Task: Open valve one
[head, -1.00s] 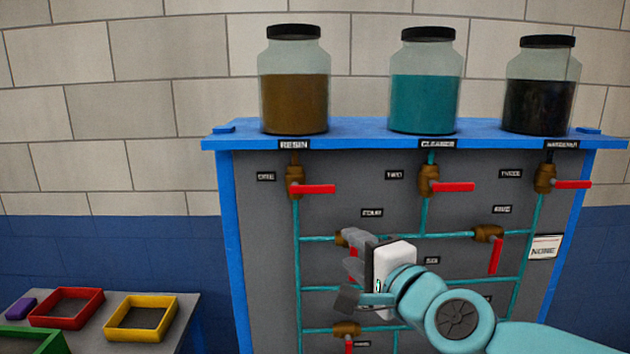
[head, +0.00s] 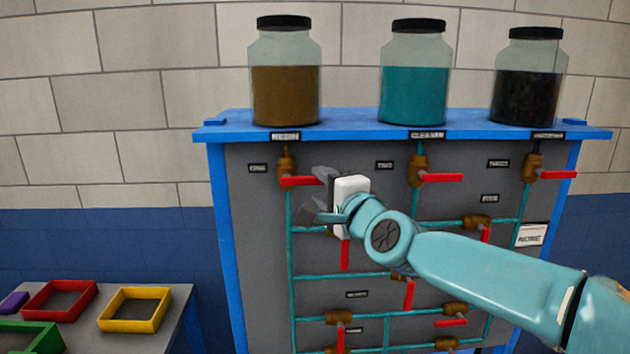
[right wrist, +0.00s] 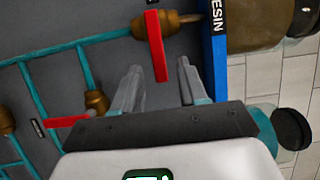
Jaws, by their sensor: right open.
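Valve one has a brass body (head: 286,168) on the vertical pipe under the brown resin jar (head: 286,90), beside a small label (head: 258,168). Its red handle (head: 300,181) points level to the right, across the pipe. My right gripper (head: 313,196) is open at the handle's free end, its upper finger partly covering that end. In the right wrist view, the red handle (right wrist: 157,45) reaches down between the open fingers of my right gripper (right wrist: 158,72). I cannot tell whether they touch it. My left gripper is out of view.
Other valves with red handles sit close by, including valve two (head: 419,171) to the right. My right arm hides part of the panel's pipes. A blue shelf (head: 350,122) with jars is above. A table at lower left holds a yellow tray (head: 134,325) and a red tray (head: 60,317).

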